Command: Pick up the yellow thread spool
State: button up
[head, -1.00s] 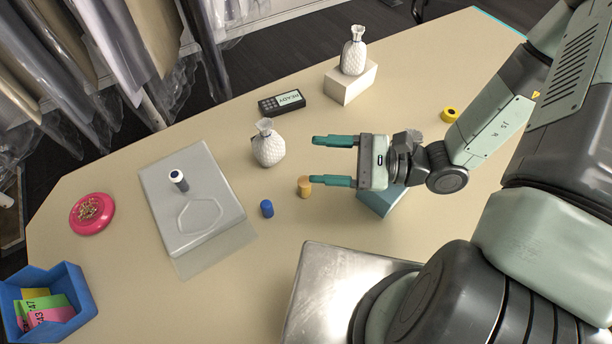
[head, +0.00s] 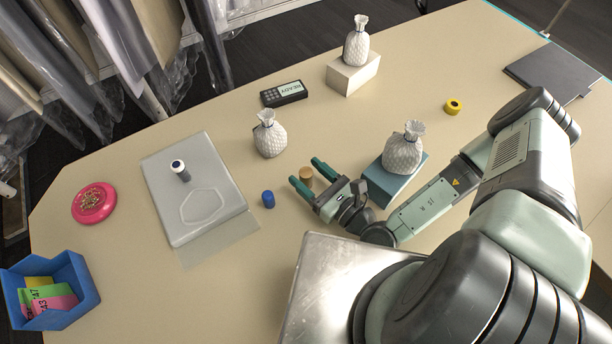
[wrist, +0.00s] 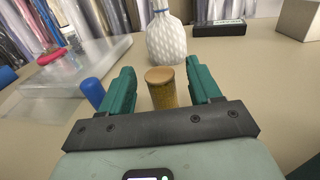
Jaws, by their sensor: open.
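The yellow thread spool (head: 306,177) is an upright ochre cylinder with a tan top, standing on the table. In the wrist view the spool (wrist: 162,90) stands between the two green fingers, with a gap on each side. My gripper (head: 304,172) is open and low at the table, its fingers pointing to the back left on either side of the spool. No finger visibly grips it. The spool's foot is partly hidden by the gripper's crossbar in the wrist view.
A blue spool (head: 268,199) stands just left of my fingers. A white textured vase (head: 269,138) is behind. Another vase (head: 403,153) stands on a blue block (head: 378,184) close to my arm.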

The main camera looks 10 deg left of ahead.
jog(key=shift+w+a, duration=0.4)
jog(key=shift+a, duration=0.15)
jog(key=shift+c, duration=0.2)
jog(key=c, duration=1)
